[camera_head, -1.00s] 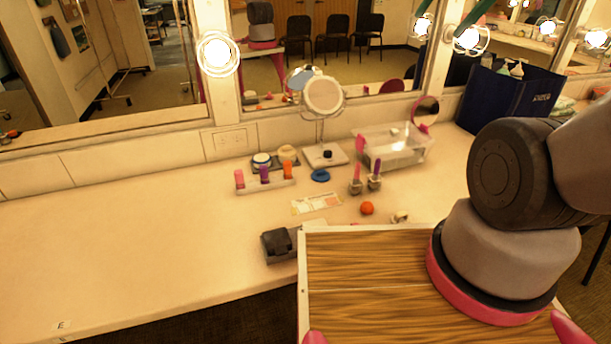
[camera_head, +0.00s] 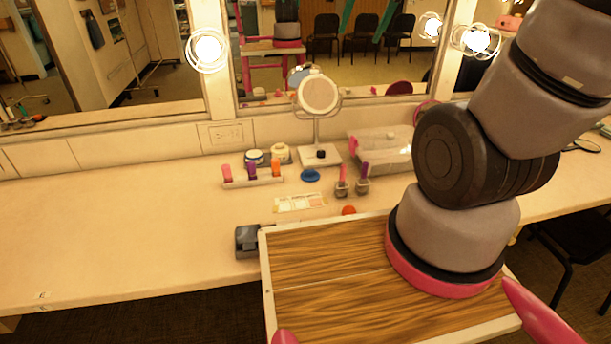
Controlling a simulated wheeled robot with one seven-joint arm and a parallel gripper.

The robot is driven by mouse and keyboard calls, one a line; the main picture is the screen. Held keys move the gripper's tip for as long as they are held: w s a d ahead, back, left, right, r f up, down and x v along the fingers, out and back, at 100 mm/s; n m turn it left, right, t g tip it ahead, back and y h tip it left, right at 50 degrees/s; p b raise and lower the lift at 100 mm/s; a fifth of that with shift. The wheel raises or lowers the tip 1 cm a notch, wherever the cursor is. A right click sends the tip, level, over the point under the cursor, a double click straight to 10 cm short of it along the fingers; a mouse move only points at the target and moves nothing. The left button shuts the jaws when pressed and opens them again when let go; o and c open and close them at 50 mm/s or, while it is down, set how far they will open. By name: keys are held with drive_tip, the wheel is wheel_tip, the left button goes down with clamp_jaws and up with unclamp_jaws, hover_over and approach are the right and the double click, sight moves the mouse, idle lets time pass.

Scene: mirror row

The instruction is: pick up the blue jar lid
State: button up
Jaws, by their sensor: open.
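The blue jar lid (camera_head: 310,175) lies flat on the cream counter, just in front of the base of the round standing mirror (camera_head: 318,95). It is small and round, and nothing covers it. My gripper is outside the picture. Only my arm's grey and black links show, at the right, rising from my wood-topped base and hiding part of the counter behind them.
Left of the lid is a rack of lipsticks (camera_head: 252,181) with jars (camera_head: 255,156) behind it. Nail polish bottles (camera_head: 342,186) and a clear box (camera_head: 385,150) stand to the right. A paper card (camera_head: 300,202) and orange ball (camera_head: 348,211) lie in front. The counter's left side (camera_head: 110,230) is clear.

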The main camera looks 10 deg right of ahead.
drive_tip(key=w+a+f+n+g, duration=0.1)
drive_tip(key=w+f, duration=0.6)
drive_tip(key=w, duration=0.1)
drive_tip(key=n+g+h, duration=0.1)
drive_tip(key=n+g, duration=0.2)
hover_over(310, 170)
drive_tip(key=s, duration=0.1)
drive_tip(key=f, duration=3.4)
drive_tip(key=shift+d+f, duration=0.1)
drive_tip(key=shift+d, duration=0.1)
drive_tip(key=shift+w+a+f, duration=0.1)
drive_tip(key=shift+w+f, duration=0.1)
drive_tip(key=shift+f, duration=1.15)
drive_tip(key=shift+w+a+f, duration=0.1)
drive_tip(key=shift+w+f, duration=0.1)
drive_tip(key=shift+f, duration=1.15)
clamp_jaws()
